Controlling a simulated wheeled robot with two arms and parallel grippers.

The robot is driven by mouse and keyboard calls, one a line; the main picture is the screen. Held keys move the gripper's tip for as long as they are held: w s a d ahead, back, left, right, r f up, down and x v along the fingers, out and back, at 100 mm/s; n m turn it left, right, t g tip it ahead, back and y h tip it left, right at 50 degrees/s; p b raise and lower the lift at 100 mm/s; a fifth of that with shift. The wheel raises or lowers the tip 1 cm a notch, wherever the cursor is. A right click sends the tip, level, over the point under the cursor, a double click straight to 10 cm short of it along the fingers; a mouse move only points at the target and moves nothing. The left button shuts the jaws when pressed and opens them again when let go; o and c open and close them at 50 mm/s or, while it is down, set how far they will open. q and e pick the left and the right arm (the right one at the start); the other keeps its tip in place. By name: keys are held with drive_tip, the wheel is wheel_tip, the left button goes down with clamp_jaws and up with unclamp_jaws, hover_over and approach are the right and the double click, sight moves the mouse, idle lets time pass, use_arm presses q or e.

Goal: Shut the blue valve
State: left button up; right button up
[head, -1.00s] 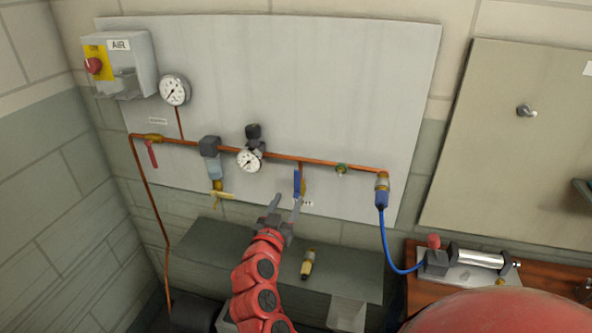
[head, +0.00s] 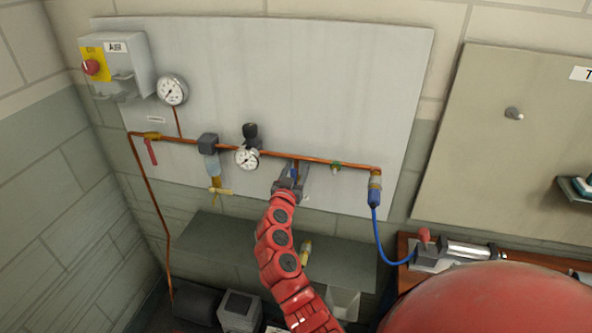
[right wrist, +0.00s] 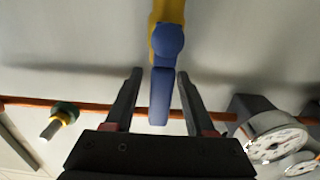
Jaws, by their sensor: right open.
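The blue valve has a blue lever (right wrist: 160,95) on a yellow brass body (right wrist: 167,12). It sits on a short drop below the horizontal copper pipe on the grey wall panel. In the right wrist view the lever lies in line with the brass body and points toward the pipe. My right gripper (right wrist: 160,74) is open, with one finger on each side of the lever and a visible gap on both sides. In the head view my right gripper (head: 293,175) is at the valve and partly hides it. My left gripper is not in view.
The copper pipe (head: 320,163) runs close to the fingers. A gauge (head: 247,158) with a black knob and a green fitting (head: 336,166) flank the valve. A shelf (head: 215,245) with a loose brass fitting (head: 306,252) is below. A blue hose (head: 380,235) hangs at right.

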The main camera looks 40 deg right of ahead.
clamp_jaws()
idle(1.4)
